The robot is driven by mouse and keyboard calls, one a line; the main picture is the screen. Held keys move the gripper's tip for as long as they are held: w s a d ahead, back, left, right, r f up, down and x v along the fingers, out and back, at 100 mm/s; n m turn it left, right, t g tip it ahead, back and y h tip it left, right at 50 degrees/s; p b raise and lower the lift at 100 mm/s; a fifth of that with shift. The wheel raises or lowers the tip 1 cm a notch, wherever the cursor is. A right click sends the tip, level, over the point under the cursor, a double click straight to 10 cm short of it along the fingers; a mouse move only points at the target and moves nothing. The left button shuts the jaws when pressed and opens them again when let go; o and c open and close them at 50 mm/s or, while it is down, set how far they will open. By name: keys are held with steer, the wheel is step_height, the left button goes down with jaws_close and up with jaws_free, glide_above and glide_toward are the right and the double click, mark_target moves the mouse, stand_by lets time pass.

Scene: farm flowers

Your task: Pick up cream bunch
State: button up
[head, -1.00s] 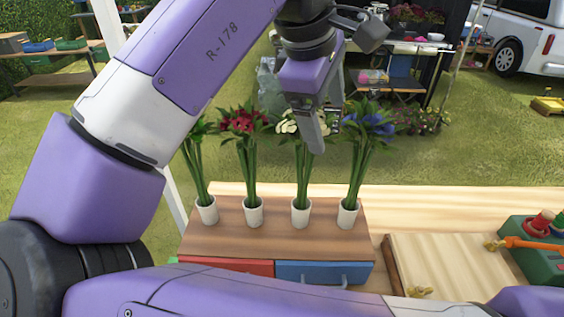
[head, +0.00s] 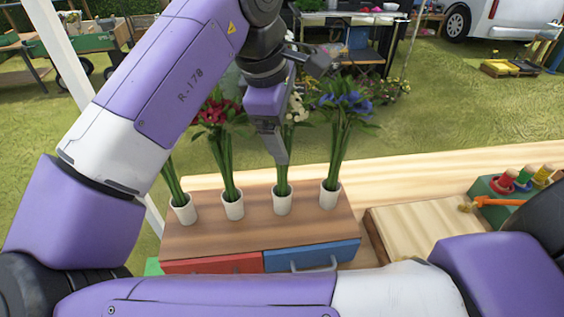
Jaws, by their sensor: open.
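The cream bunch (head: 295,107) stands in a white pot, third from the left in a row on a wooden drawer box. Its cream heads are partly hidden behind my gripper, and its green stems drop into the pot (head: 282,201). My gripper (head: 279,158) points down at the bunch's stems, in front of or beside them; I cannot tell whether it touches them. The jaws are open, though the gap between the fingers is hard to see from here. Nothing shows held in them.
A red bunch (head: 222,112) stands left of the cream one and a blue bunch (head: 346,103) right, close by. A leftmost pot (head: 183,210) has its flowers hidden by my arm. The box has a red drawer (head: 212,264) and a blue drawer (head: 312,257). A wooden board (head: 425,232) lies right.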

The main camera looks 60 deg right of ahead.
jaws_close()
stand_by(0.4)
